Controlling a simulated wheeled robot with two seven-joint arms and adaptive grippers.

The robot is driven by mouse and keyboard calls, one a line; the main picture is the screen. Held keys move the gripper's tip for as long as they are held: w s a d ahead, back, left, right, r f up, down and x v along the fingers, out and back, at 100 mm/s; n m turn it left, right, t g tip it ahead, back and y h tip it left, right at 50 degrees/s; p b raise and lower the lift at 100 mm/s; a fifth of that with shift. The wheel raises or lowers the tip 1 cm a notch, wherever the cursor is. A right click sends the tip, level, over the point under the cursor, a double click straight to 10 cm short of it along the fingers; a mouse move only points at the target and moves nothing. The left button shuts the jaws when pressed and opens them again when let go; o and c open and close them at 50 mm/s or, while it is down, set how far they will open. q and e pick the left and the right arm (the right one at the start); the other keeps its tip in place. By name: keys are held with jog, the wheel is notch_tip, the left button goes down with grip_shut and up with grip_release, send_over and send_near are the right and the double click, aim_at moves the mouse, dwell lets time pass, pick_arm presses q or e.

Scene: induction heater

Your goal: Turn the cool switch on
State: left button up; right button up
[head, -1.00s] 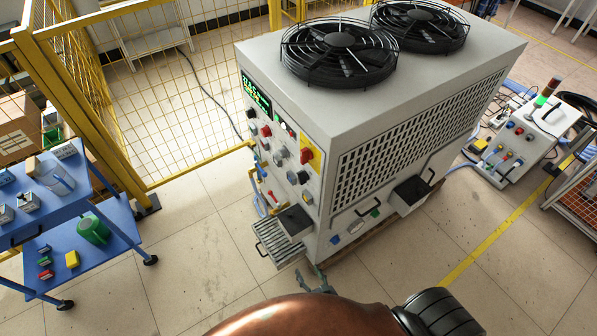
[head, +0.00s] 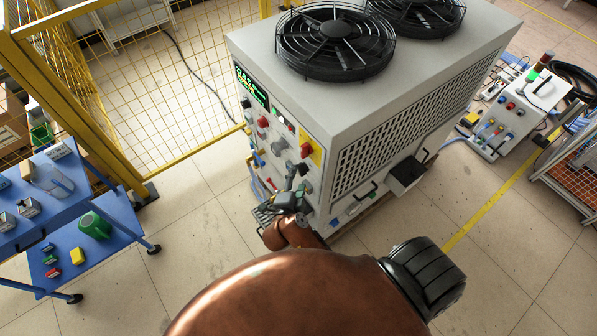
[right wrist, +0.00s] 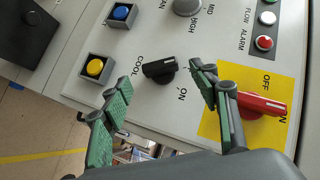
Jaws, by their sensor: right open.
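The cool switch is a black knob (right wrist: 159,68) on the light grey panel, with "COOL" and "ON" printed beside it. In the right wrist view its handle lies nearly level across the picture. My right gripper (right wrist: 161,76) is open, with one green-padded finger on each side of the knob and gaps to both. I cannot tell how near the fingertips are to the panel. In the head view my right gripper (head: 296,182) is in front of the control panel of the grey machine (head: 285,48) and hides part of it, so I cannot make out the cool switch there. My left gripper is not in view.
A red switch (right wrist: 258,105) on a yellow plate is close to the right finger. A yellow button (right wrist: 95,67), a blue button (right wrist: 120,13) and a grey knob (right wrist: 187,5) are nearby. A blue cart (head: 125,225) stands left; a yellow fence (head: 150,150) is behind.

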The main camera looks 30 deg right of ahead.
aim_at(300, 172)
jog(key=x, duration=0.3)
jog(key=shift+w+d, duration=0.2)
jog(key=shift+d, duration=0.05)
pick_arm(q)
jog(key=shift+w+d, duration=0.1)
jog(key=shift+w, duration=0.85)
pick_arm(e)
jog(key=shift+w+d+f, duration=0.2)
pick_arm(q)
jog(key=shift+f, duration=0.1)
pick_arm(e)
jog(key=shift+c, duration=0.3)
jog(key=c, duration=1.1)
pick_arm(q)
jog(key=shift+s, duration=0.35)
